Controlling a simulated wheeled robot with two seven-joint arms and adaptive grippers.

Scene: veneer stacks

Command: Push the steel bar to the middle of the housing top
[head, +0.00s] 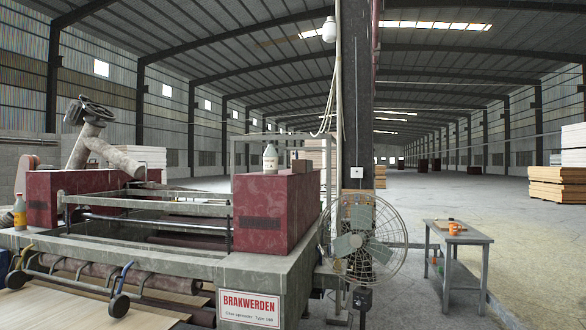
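Two dark red housings stand on the grey machine frame, the left housing (45,195) and the right housing (262,225). The right housing's flat top carries a pale bottle (270,158) and a small brownish block (301,165) behind it at the right. I cannot pick out a loose steel bar for sure. Grey rails (150,207) run between the two housings and look like part of the machine.
A yellow-orange bottle (19,212) stands at the machine's left edge. A caged fan (363,240) stands right of the machine, before a dark column (357,100). A grey table (460,238) with an orange mug (455,229) is farther right. Open floor lies behind it.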

